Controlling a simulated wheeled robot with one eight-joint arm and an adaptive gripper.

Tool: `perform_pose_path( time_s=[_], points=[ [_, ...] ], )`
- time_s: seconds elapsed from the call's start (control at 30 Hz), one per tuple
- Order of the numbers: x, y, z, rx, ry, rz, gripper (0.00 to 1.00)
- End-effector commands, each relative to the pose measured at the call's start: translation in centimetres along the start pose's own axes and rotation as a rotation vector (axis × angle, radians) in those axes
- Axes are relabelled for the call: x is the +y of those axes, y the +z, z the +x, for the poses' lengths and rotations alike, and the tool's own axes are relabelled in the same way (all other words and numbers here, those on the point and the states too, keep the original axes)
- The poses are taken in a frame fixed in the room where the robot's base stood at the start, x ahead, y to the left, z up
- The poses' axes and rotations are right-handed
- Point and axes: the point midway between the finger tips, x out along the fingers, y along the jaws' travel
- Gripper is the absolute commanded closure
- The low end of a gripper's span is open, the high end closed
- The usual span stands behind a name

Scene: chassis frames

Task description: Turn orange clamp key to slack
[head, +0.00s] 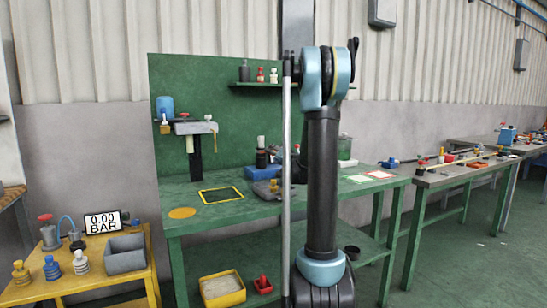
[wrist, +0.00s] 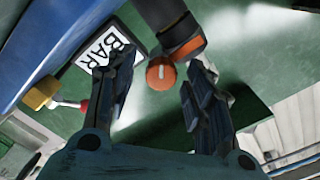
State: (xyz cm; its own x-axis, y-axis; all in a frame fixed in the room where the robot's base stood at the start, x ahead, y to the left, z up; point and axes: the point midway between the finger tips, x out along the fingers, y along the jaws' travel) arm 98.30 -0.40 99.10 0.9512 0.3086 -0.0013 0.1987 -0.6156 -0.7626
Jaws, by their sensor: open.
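In the wrist view, an orange round key (wrist: 161,73) with a white line on its face shows between the fingertips of my gripper (wrist: 159,66). A dark cylindrical part with an orange band (wrist: 185,45) lies just beyond it. My gripper is open, with one finger on each side of the key and visible gaps between. I cannot tell how deep the key sits between the fingers. In the head view my arm stands in front of the green bench (head: 230,208), and I cannot make out the gripper or the key there.
A sign reading BAR (wrist: 103,50) sits left of the key in the wrist view, near a long blue part (wrist: 50,40). A red and yellow fitting (wrist: 42,92) is at far left. In the head view, a yellow-outlined mat (head: 221,195) lies on the bench.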

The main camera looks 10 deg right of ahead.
Motion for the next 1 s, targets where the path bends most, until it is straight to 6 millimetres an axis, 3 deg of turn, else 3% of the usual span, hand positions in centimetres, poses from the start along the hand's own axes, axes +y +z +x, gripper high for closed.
perform_pose_path(
  time_s=[0.43,0.63,1.0],
  points=[
    [-0.02,0.02,0.94,0.0,0.0,0.0,0.52],
    [-0.01,0.01,0.92,0.0,0.0,0.0,0.96],
    [0.06,-0.01,0.88,0.001,0.002,0.102,0.96]
  ],
)
